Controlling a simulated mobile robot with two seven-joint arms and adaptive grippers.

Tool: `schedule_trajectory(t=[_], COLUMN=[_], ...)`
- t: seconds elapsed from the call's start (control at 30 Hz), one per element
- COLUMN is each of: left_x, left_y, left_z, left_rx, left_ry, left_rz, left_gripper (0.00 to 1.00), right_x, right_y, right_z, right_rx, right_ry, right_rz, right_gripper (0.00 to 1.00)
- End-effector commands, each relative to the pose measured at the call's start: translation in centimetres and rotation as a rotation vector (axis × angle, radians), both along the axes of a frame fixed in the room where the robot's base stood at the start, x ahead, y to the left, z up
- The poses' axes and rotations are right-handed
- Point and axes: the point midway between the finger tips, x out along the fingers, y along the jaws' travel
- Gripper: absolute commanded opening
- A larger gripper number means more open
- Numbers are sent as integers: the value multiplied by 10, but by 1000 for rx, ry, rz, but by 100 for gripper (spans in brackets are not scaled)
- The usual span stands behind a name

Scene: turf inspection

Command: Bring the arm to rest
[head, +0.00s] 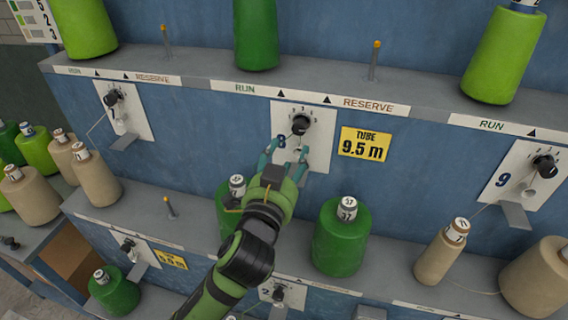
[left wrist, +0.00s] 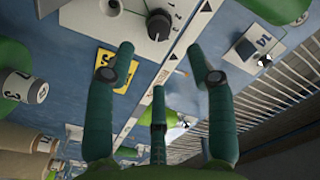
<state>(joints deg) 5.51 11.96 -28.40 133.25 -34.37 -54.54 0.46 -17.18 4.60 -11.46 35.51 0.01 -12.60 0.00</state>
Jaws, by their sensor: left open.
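My left arm (head: 247,255), green and black, reaches up from the bottom of the head view. My left gripper (head: 285,157) is open and empty, in front of the lower part of the white panel of position 8 (head: 318,127). The black knob (head: 300,124) on that panel is just above the fingertips and appears apart from them. In the left wrist view the teal fingers (left wrist: 160,62) are spread with nothing between them, and the knob (left wrist: 158,24) shows beyond them. My right gripper is in neither view.
A green yarn cone (head: 341,238) stands right of my arm. Another green cone (head: 225,208) stands close behind the gripper, partly hidden. The upper shelf edge (head: 225,88) juts out above. A yellow "TUBE 9.5 m" sign (head: 364,145) is right of the panel.

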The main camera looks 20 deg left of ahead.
Motion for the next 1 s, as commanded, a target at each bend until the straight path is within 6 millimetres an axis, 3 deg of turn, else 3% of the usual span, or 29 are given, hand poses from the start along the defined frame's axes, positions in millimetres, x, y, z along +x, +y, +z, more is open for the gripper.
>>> schedule_trajectory(t=[0.2,0.73,0.87,1.0], left_x=[-20,-22,-29,-54], left_y=[0,1,12,33], left_z=[0,-4,-35,-102], left_rx=[0,-5,-46,-136], left_ry=[0,13,121,361], left_rz=[0,4,28,85], left_gripper=[55,55,55,55], right_x=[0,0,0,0], right_y=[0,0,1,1], right_z=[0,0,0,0], right_rx=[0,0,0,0], right_ry=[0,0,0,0], right_rz=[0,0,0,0], right_gripper=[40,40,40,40])
